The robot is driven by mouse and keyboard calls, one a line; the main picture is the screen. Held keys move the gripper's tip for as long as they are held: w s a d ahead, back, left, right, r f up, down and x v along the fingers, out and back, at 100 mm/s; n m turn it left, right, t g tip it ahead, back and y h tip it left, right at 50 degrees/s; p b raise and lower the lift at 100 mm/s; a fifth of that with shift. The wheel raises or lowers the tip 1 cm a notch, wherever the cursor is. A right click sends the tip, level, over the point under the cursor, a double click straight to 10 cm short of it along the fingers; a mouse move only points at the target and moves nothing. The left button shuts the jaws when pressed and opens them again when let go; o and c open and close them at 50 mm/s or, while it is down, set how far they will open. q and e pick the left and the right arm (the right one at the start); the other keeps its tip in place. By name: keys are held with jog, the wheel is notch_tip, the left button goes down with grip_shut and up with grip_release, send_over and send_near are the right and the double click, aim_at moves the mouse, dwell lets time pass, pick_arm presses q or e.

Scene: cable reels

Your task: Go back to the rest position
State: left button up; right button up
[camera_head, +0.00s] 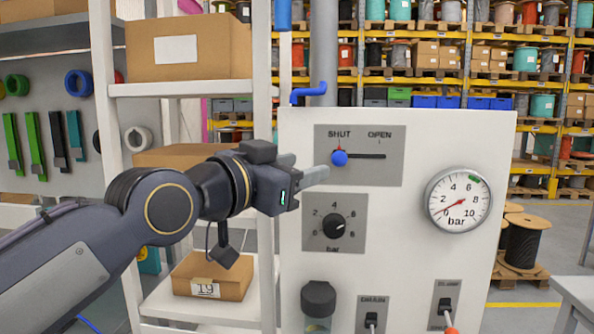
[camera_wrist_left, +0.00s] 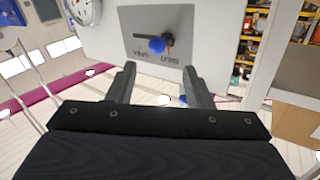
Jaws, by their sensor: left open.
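My left gripper (camera_head: 310,170) is open in front of the white panel (camera_head: 420,140), just left of the blue slider knob (camera_head: 340,158). The knob sits at the SHUT end of its slot, with OPEN marked at the other end. In the left wrist view the open fingers (camera_wrist_left: 160,70) have nothing between them. The blue knob (camera_wrist_left: 157,45) shows beyond the fingertips there, and I see no contact. My right gripper is in neither view.
The panel also carries a black dial (camera_head: 335,227), a pressure gauge (camera_head: 459,200) reading near 0 bar, and DRAIN (camera_head: 372,322) and CLAMP (camera_head: 445,308) levers. A shelf with cardboard boxes (camera_head: 190,47) stands close to my left arm. Pallet racks fill the back right.

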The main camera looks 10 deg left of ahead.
pick_arm(q)
jog(key=s+a+f+n+g+y, duration=0.25)
jog(key=s+a+f, duration=0.2)
jog(key=f, duration=0.55)
jog(key=s+a+f+n+g+y, duration=0.25)
jog(key=s+a+f, duration=0.2)
jog(key=f, duration=0.65)
jog(key=s+a+f+n+g+y, duration=0.1)
jog(key=s+a+f+n, duration=0.25)
jog(key=a+f, duration=0.45)
jog(key=s+d+f+n+g, duration=0.2)
jog(key=s+f+g, duration=0.1)
jog(key=s+f, duration=0.7)
notch_tip(320, 180, down, 3)
jog(key=shift+s+f, duration=0.1)
jog(key=shift+s, duration=0.1)
